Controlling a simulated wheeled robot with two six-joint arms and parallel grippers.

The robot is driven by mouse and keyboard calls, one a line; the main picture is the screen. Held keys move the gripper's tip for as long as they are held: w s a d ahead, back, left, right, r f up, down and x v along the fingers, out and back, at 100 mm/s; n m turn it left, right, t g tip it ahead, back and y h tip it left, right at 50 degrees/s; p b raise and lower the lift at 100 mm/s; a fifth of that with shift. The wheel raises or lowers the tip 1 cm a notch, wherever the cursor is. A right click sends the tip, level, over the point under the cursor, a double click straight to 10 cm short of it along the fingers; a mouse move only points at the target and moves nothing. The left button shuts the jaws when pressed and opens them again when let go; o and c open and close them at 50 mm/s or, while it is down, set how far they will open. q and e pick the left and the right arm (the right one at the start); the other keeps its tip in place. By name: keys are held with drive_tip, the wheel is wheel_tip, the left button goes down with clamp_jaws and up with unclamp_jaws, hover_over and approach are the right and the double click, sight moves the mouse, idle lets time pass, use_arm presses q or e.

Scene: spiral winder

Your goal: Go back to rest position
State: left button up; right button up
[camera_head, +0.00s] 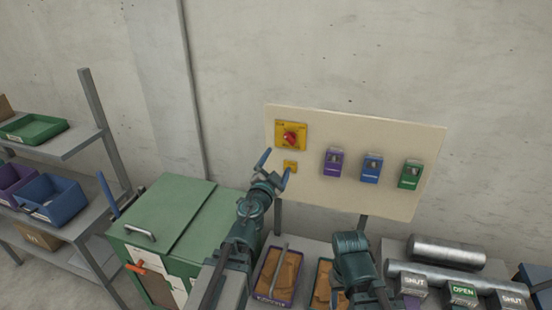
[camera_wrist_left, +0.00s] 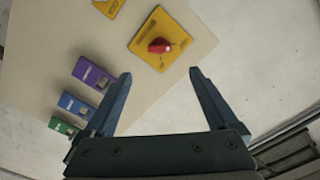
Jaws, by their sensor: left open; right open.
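My left gripper (camera_head: 275,167) is raised in front of the left part of the beige panel (camera_head: 385,132). Its fingers are spread and empty, and they show spread in the left wrist view (camera_wrist_left: 160,100). A red rotary knob on a yellow plate (camera_head: 291,136) sits at the panel's upper left, above the gripper. The knob also shows in the left wrist view (camera_wrist_left: 160,46), beyond and between the fingertips. My right arm is low at the lower middle of the head view; its fingertips are hidden or out of frame.
A small yellow plate (camera_head: 290,167) is beside the left fingertips. Purple (camera_head: 333,162), blue (camera_head: 372,168) and green (camera_head: 410,174) boxes are on the panel. A green cabinet (camera_head: 165,222) stands left; brown-filled trays (camera_head: 277,276) and metal cylinders (camera_head: 448,253) lie below.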

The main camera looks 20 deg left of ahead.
use_arm(q)
drive_tip(key=s+f+n+g+y+b, duration=0.3)
drive_tip(key=s+f+n+g+b, duration=0.1)
drive_tip(key=f, duration=0.6)
drive_tip(key=s+f+n+g+y+b, duration=0.3)
drive_tip(key=f+n+g+b, duration=0.15)
drive_tip(key=f, duration=0.65)
drive_tip(key=s+d+f+m+g+h+b, duration=0.1)
drive_tip(key=s+d+f+g+h, duration=0.1)
drive_tip(key=s+d+f+g, duration=0.3)
drive_tip(key=s+d+f+m+g+h+b, duration=0.2)
drive_tip(key=s+d+f+g, duration=0.2)
drive_tip(key=s, duration=0.9)
drive_tip(key=d+f, duration=0.3)
drive_tip(key=d, duration=0.1)
drive_tip(key=shift+s+f+g, duration=0.2)
drive_tip(key=shift+f+g, duration=0.05)
drive_tip(key=shift+g, duration=0.1)
